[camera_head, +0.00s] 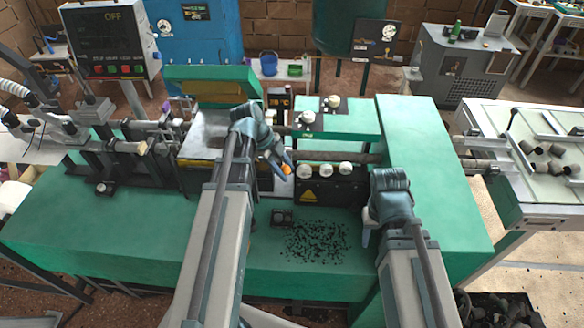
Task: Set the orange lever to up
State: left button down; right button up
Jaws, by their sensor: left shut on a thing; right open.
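The orange lever (286,169) shows as a small orange tip at the middle of the green machine, just left of a row of white knobs. My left gripper (284,165) reaches over the machine and is shut on the orange lever, its fingers covering most of it. The lever's exact angle is hidden by the fingers. My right gripper (368,236) hangs over the right part of the green machine top, open and apart from the lever; its fingers are partly hidden by its own wrist.
White knobs (324,170) sit on a black panel with a yellow warning sign (309,196). Dark scraps (318,242) lie on the green top in front. A control box (112,38) reading OFF stands at the back left. A tray table (540,185) with paper plugs is at right.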

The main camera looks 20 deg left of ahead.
pick_arm(q)
jog(key=shift+s+a+m+g, duration=0.2)
jog(key=shift+a+m, duration=0.25)
jog(key=shift+m, duration=0.1)
jog(key=shift+s+a+m+g, duration=0.15)
jog(key=shift+a+m+g, duration=0.05)
jog(key=shift+a+m, duration=0.3)
jog(key=shift+c, duration=2.3)
grip_release()
jog(key=p+v, duration=1.2)
jog(key=v, duration=0.1)
jog(key=shift+a+r+p, duration=0.2)
jog(key=shift+r+p, duration=0.1)
